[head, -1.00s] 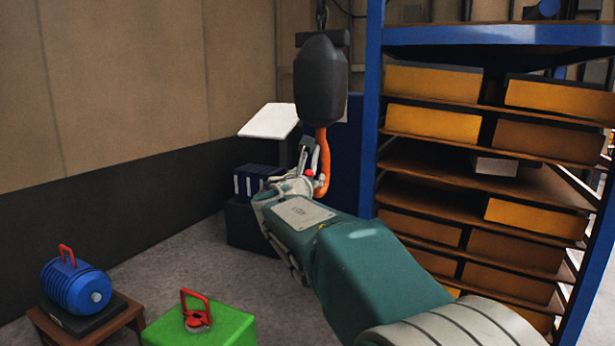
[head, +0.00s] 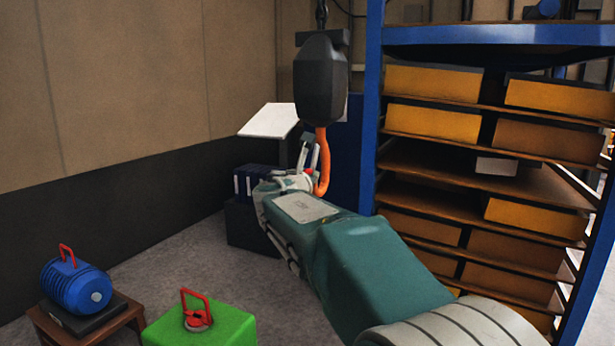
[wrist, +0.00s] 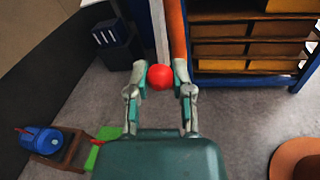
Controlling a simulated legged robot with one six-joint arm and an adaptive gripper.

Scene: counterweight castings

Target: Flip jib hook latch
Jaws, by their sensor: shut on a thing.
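The orange jib hook (head: 323,165) hangs below a dark grey hook block (head: 320,80) on a chain. In the wrist view part of the orange hook (wrist: 177,38) shows just beyond the fingers. My gripper (head: 309,165) is at the left side of the hook. In the wrist view my gripper (wrist: 160,78) is shut on a red ball-shaped knob (wrist: 159,77), with one finger on each side. A bit of red also shows by the fingertips in the head view. The latch itself is mostly hidden by my gripper.
A blue rack (head: 372,110) with yellow and brown castings stands close on the right. A blue cylinder (head: 75,286) with a red handle sits on a small wooden table at lower left. A green block (head: 225,328) with a red handle is beside it. Grey floor (head: 190,245) is free.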

